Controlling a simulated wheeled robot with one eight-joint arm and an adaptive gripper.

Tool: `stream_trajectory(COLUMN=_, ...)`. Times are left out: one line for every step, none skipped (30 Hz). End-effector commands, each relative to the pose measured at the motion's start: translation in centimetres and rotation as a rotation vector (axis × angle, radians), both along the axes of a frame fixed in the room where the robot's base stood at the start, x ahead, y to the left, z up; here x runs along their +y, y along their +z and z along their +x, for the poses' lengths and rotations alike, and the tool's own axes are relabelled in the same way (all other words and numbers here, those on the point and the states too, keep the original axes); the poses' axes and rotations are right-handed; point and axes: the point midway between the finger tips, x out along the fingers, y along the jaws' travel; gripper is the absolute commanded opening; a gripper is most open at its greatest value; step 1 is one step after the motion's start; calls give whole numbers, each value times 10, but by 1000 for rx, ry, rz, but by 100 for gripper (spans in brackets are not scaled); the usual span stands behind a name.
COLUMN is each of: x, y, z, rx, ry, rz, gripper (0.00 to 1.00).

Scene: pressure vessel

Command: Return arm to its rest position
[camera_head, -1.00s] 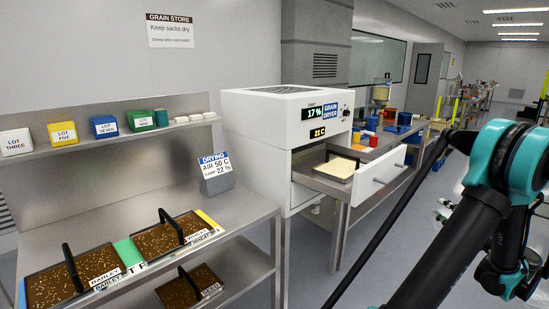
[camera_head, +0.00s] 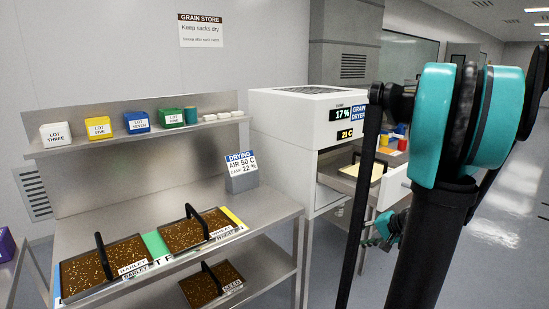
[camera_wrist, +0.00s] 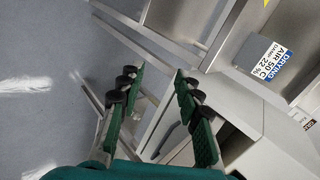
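My gripper (camera_wrist: 160,105) shows in the wrist view with its two green-padded fingers spread apart and nothing between them. Past the fingers are grey floor and metal table legs. In the head view my teal and black arm stands upright on the right and covers part of the grain dryer (camera_head: 285,115). The dryer reads 17 % and 21 C. Its drawer (camera_head: 393,187) is pulled out and holds a pale tray (camera_head: 362,172), partly hidden behind my arm.
A steel bench (camera_head: 262,215) holds two handled trays of grain (camera_head: 102,262); another grain tray (camera_head: 212,283) is on the lower shelf. Several coloured lot boxes (camera_head: 137,121) line the upper shelf. A drying sign (camera_head: 241,173) stands by the dryer. Floor (camera_head: 490,215) on the right is open.

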Motion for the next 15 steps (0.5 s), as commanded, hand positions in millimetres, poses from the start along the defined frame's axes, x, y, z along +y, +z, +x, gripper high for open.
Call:
stream_trajectory(x=23, y=-6, z=-12, rx=23, ry=49, rz=-58, gripper=34)
stream_trajectory(x=33, y=-11, z=-20, rx=38, ry=76, rz=-96, gripper=34)
stream_trajectory(x=45, y=-16, z=-31, rx=54, ry=109, rz=-148, gripper=34)
stream_trajectory(x=53, y=-20, z=-39, rx=65, ry=136, rz=-188, gripper=34)
stream_trajectory(x=60, y=-24, z=-47, rx=75, ry=162, rz=-228, gripper=34)
stream_trajectory(x=69, y=-29, z=-59, rx=85, ry=197, rz=-282, gripper=34)
stream_trajectory(x=75, y=-33, z=-67, rx=92, ry=223, rz=-323, gripper=34)
stream_trajectory(x=80, y=-37, z=-76, rx=97, ry=250, rz=-364, gripper=34)
stream_trajectory(x=86, y=-41, z=-87, rx=102, ry=286, rz=-419, gripper=34)
stream_trajectory(x=89, y=-45, z=-96, rx=104, ry=312, rz=-462, gripper=34)
stream_trajectory(x=92, y=-48, z=-104, rx=104, ry=337, rz=-502, gripper=34)
stream_trajectory(x=95, y=-52, z=-115, rx=104, ry=371, rz=-555, gripper=34)
stream_trajectory(x=96, y=-54, z=-121, rx=102, ry=393, rz=-594, gripper=34)
stream_trajectory(x=97, y=-56, z=-127, rx=99, ry=415, rz=-630, gripper=34)
stream_trajectory(x=98, y=-59, z=-135, rx=95, ry=442, rz=-673, gripper=34)
